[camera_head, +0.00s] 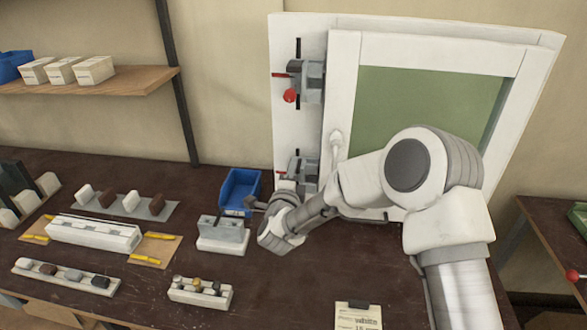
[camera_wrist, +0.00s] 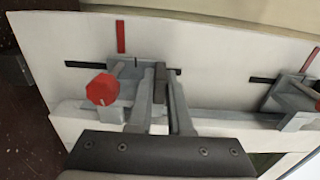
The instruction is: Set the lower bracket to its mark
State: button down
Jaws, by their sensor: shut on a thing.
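The lower bracket (camera_head: 300,166) is grey and sits on the white panel's left strip, partly hidden by my arm in the head view. In the wrist view the lower bracket (camera_wrist: 122,72) has a red knob (camera_wrist: 103,89) on its left side. A red mark line (camera_wrist: 120,37) stands on the panel just above it in that view, roughly in line with the bracket's left part; the mark also shows in the head view (camera_head: 278,172). My gripper (camera_wrist: 160,80) is shut on a grey part of the lower bracket, one finger on each side.
The upper bracket (camera_head: 309,80) with a red knob (camera_head: 290,96) sits higher on the panel (camera_head: 283,130). A blue bin (camera_head: 239,188) and a grey-and-white fixture (camera_head: 222,235) stand left of my gripper. Several part racks cover the bench further left.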

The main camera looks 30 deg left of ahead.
jog(key=shift+f, duration=0.15)
dwell(0.5)
notch_tip(320, 180, down, 2)
jog(key=b, duration=0.4)
jog(key=c, duration=0.8)
grip_release()
jog(key=shift+c, duration=0.2)
